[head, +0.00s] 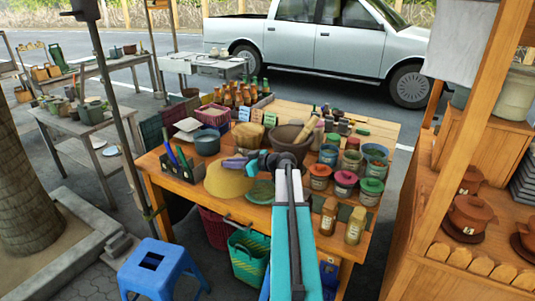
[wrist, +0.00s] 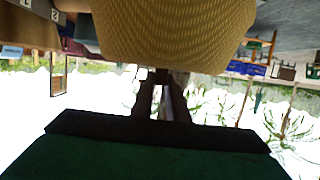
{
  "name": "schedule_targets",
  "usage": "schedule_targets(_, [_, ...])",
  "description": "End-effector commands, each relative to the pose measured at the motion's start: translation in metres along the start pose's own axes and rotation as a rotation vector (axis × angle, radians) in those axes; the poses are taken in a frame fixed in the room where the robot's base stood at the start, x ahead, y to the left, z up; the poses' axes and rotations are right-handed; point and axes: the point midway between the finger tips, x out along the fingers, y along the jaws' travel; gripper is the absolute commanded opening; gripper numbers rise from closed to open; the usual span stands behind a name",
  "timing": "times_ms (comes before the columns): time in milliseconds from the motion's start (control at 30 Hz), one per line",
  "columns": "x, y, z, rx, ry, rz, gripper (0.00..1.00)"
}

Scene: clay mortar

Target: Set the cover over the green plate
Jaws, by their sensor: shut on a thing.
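The cover (head: 228,181) is a yellow woven dome at the table's front left; it fills the top of the wrist view (wrist: 180,30). My gripper (head: 240,162) is at the top of the cover, and its dark fingers show in the wrist view (wrist: 162,80), shut on the cover. The fingers hide the part they grip. The green plate (head: 261,192) lies on the table just right of the cover, partly hidden by the cover and close to my arm. I cannot tell whether the cover's rim touches the table.
A brown mortar (head: 290,142) stands behind my arm. Paint-like pots (head: 344,183) crowd the right, with two bottles (head: 355,226) at the front right. A dark crate (head: 183,165) and a blue-grey pot (head: 206,142) stand at the left. A blue stool (head: 163,268) is on the ground.

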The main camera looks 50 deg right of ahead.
Motion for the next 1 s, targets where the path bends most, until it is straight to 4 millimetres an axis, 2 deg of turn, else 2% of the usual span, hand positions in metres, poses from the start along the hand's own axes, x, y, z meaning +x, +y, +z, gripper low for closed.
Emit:
schedule_targets(33, [-0.015,0.016,-0.002,0.003,0.001,0.005,0.00])
schedule_targets(200, [-0.060,0.052,0.008,0.006,0.001,0.014,0.00])
schedule_targets(400, [-0.099,0.079,0.019,0.010,0.000,0.028,0.00])
schedule_targets(600, [-0.113,0.087,0.023,0.011,0.000,0.033,0.00])
schedule_targets(1000, [-0.113,0.086,0.024,0.011,0.000,0.033,0.00])
